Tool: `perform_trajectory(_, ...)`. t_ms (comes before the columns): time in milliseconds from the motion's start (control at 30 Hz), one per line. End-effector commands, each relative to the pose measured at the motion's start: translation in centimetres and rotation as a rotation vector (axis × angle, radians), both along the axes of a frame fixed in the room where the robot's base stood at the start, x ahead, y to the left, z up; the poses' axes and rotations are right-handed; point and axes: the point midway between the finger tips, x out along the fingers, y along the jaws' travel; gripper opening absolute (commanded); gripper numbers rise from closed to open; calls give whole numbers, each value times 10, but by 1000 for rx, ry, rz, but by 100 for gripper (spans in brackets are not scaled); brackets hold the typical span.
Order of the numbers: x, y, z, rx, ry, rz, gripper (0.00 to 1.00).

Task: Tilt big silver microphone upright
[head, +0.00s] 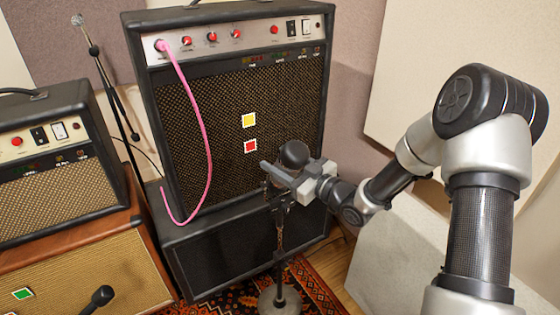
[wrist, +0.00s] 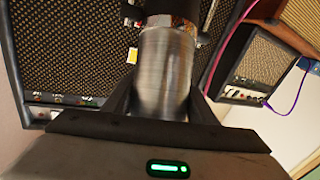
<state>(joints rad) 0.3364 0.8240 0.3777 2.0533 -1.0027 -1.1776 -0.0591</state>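The big silver microphone shows close up in the wrist view as a brushed silver cylinder (wrist: 163,70) between my two fingers. In the head view its dark rounded end (head: 293,154) shows above my gripper (head: 292,172), in front of the large amp. Most of its body is hidden there by the gripper. It sits at the top of a dark stand (head: 280,240) with a round base. In the wrist view my gripper (wrist: 163,98) has one finger on each side of the cylinder, very near it. Whether they press on it I cannot tell.
The large black amp (head: 180,120) with a pink cable (head: 203,130) stands on a dark cabinet (head: 240,250) just behind the gripper. Smaller amps (head: 60,165) stand at left. A thin stand (head: 105,75) and a small black microphone (head: 100,297) are also at left. A patterned rug covers the floor.

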Motion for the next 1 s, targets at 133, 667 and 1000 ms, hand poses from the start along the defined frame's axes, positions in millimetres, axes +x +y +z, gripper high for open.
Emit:
perform_trajectory(133, 0, 0, 0, 0, 0, 0, 15)
perform_trajectory(667, 11, 8, 10, -95, 137, 0, 12)
perform_trajectory(1000, 26, 18, 8, -221, 325, 0, 12)
